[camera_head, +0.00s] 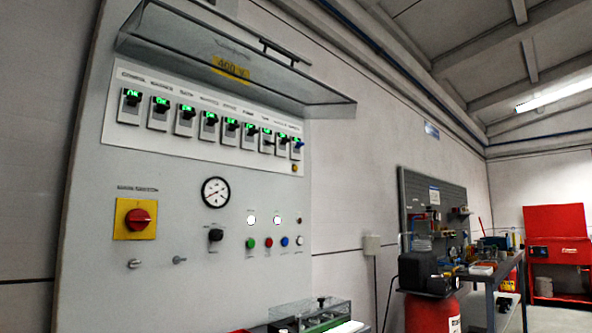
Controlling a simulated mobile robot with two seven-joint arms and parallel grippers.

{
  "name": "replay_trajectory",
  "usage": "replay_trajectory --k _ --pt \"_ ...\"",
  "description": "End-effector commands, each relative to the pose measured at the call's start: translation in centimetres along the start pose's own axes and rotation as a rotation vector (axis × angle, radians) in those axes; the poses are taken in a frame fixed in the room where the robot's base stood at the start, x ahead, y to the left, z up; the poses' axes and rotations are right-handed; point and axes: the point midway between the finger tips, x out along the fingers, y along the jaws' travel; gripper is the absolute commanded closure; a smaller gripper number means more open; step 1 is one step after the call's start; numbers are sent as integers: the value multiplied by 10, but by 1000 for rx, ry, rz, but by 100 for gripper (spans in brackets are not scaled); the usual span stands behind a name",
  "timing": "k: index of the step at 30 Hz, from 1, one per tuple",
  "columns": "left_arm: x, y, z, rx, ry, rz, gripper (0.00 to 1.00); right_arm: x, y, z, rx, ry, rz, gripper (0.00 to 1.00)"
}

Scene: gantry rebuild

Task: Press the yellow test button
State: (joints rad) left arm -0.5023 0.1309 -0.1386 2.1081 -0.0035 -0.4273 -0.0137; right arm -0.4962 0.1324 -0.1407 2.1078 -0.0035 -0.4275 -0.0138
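A small yellow button (295,168) sits at the lower right corner of the white breaker strip (150,142) on the grey control panel (120,285). It is just below the last breaker (297,148), which has a blue part. Whether the button is pressed cannot be told at this size. A clear cover (200,50) with a yellow "400 V" label (231,67) is raised above the row of breakers. Several breakers show green lit labels. Neither of my grippers is in view.
Lower on the panel are a red rotary switch (137,218) on a yellow plate, a gauge (216,192), a black selector (215,236), and green (250,243), red (268,242) and blue (284,241) buttons. The raised cover juts out above the strip. A workbench (490,275) stands right.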

Motion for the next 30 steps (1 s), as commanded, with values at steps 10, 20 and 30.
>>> replay_trajectory --k 10,20,30 --pt "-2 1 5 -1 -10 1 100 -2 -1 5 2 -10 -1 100" --pt "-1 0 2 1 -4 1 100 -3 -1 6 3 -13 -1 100" --pt "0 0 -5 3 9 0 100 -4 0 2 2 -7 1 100"
